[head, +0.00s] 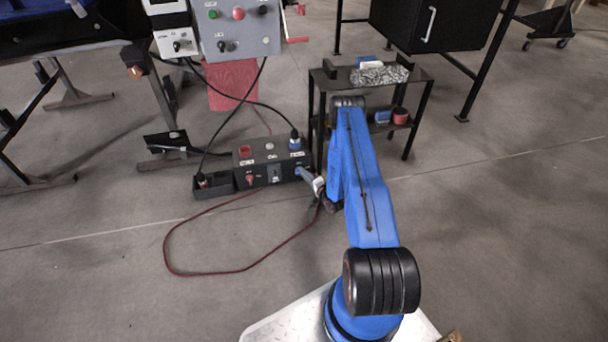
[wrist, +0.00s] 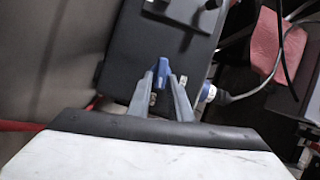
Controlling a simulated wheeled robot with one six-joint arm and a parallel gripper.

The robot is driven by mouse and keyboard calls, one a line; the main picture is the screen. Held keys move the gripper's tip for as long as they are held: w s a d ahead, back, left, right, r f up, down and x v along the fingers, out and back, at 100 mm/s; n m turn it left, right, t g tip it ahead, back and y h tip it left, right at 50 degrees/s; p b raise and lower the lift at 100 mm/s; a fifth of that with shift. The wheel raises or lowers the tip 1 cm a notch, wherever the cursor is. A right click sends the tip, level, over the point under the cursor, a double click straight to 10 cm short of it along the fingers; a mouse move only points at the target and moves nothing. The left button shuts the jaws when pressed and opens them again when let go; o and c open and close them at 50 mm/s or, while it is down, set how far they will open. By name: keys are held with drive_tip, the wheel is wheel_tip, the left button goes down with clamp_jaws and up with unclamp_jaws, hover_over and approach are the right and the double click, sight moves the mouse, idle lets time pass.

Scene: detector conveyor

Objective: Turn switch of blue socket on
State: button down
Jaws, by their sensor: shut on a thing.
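The black socket box (head: 262,158) stands on the floor. The blue socket (head: 295,144) is on its top at the right end, with a plug and cable in it; it also shows at the right in the wrist view (wrist: 207,92). The blue switch (wrist: 161,70) is on the box's front face, below that socket. My gripper (wrist: 163,74) has its two grey fingers on either side of the blue switch and is shut on it. In the head view my gripper (head: 302,172) reaches the box's right front, and its fingers largely hide the switch.
A red socket (head: 245,150) and red switch (head: 250,179) are at the box's left. A black open bin (head: 214,187) adjoins it. A red cable (head: 172,270) loops over the floor. A small black table (head: 425,75) stands right behind my arm.

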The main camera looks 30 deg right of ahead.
drive_tip(key=shift+w+d+f+m+t, duration=0.15)
drive_tip(key=shift+m+t, duration=0.25)
drive_tip(key=shift+m, duration=0.5)
drive_tip(key=c, duration=1.8)
unclamp_jaws()
drive_tip(key=shift+o, duration=0.2)
drive_tip(key=s+d, duration=0.1)
drive_tip(key=s, duration=1.6)
drive_tip(key=shift+s+d, duration=0.15)
drive_tip(key=shift+d, duration=0.25)
